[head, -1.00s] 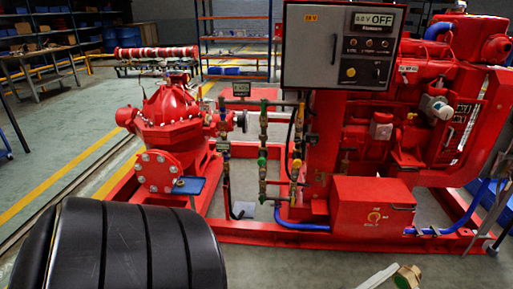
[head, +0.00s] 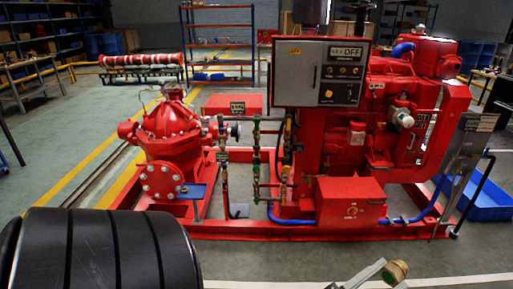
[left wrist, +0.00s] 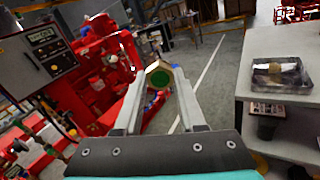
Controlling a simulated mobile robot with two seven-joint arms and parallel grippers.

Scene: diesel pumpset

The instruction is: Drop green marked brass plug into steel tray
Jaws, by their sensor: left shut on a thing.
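A brass plug (head: 395,272) is held at the tips of my left gripper (head: 378,272) at the lower right of the head view. In the left wrist view the plug (left wrist: 161,78) shows a green round face between the two fingers of my left gripper (left wrist: 160,80), which are shut on it. A shiny metal tray (left wrist: 255,82) with a brassy thing in it sits on a grey bench top at the right of the left wrist view, apart from the gripper. My right gripper is in neither view.
The red pumpset (head: 350,205) with its grey control panel (head: 318,72) fills the middle of the head view. A blue bin (head: 490,205) is on the floor at right. The grey bench (left wrist: 290,110) stands right of the gripper; dark containers sit below its top.

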